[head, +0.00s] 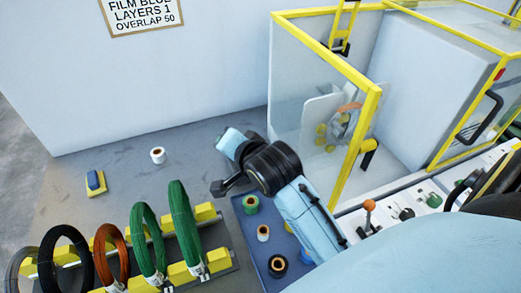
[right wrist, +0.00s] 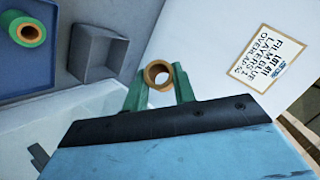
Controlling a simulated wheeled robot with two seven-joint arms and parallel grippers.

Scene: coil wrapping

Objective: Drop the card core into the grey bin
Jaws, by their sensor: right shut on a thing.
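In the right wrist view the card core (right wrist: 158,74), a short brown tube with an open middle, sits between the two green fingers of my right gripper (right wrist: 160,88). The gripper is shut on it, its open end facing the camera. A grey square open container (right wrist: 101,78), which looks like the grey bin, shows to the left of the core in that view, apart from it. In the head view my right arm reaches in from the lower right; its fingers and the core cannot be made out there. My left gripper is not in view.
A blue tray (head: 243,225) holds a green roll (head: 251,204) and other rolls. A white roll (head: 158,155) and a blue-and-yellow block (head: 95,183) lie on the bench. Coils such as the green coil (head: 184,225) stand at lower left. A yellow-framed guard (head: 362,130) stands right.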

